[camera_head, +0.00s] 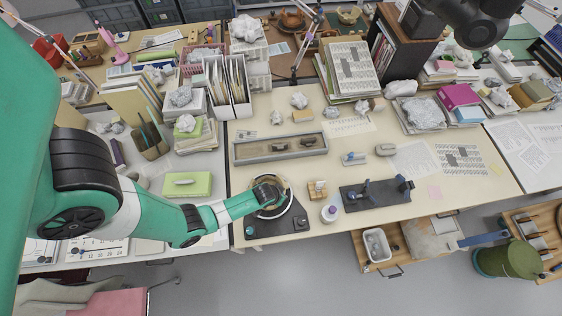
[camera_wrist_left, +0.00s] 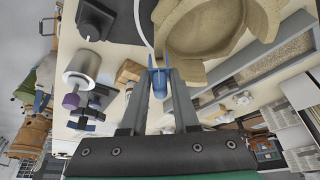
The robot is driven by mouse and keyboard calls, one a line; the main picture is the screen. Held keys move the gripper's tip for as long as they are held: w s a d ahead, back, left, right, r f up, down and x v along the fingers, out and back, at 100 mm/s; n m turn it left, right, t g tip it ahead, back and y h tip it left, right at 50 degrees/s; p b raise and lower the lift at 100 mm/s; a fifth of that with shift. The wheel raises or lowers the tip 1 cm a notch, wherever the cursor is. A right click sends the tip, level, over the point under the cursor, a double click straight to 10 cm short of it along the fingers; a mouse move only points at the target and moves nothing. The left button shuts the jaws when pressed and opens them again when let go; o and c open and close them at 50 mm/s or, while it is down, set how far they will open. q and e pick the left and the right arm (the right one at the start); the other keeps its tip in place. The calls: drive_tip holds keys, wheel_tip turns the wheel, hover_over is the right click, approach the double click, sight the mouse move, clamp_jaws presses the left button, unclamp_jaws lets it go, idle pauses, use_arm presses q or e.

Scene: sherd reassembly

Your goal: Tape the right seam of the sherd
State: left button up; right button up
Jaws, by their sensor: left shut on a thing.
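The tan pottery sherd (camera_head: 284,205) sits on a black base at the table's front, partly hidden by my left gripper in the head view. The left wrist view shows it as a curved, bowl-like piece (camera_wrist_left: 205,28) with a thick, uneven rim; I cannot make out the right seam. My left gripper (camera_head: 270,193) is over the sherd. In the wrist view the left gripper (camera_wrist_left: 160,85) is shut on a small blue piece (camera_wrist_left: 160,80), likely tape, close to the sherd's rim; whether they touch is unclear. My right gripper is out of view.
A long grey tray (camera_head: 240,152) lies behind. Papers and crumpled wads cover the back; the table's front edge is close.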

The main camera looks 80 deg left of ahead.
use_arm(q)
drive_tip(key=shift+f, duration=0.3)
idle(0.4)
drive_tip(key=shift+f+b, duration=0.3)
drive_tip(key=shift+b, duration=0.25)
drive_tip(key=shift+f, duration=0.2)
drive_tip(key=shift+f+b, duration=0.35)
drive_tip(key=shift+b, duration=0.15)
drive_tip(key=shift+f+b, duration=0.3)
drive_tip(key=shift+f, duration=0.05)
idle(0.8)
idle(0.4)
drive_tip(key=o, duration=0.9)
drive_tip(key=shift+r, duration=0.1)
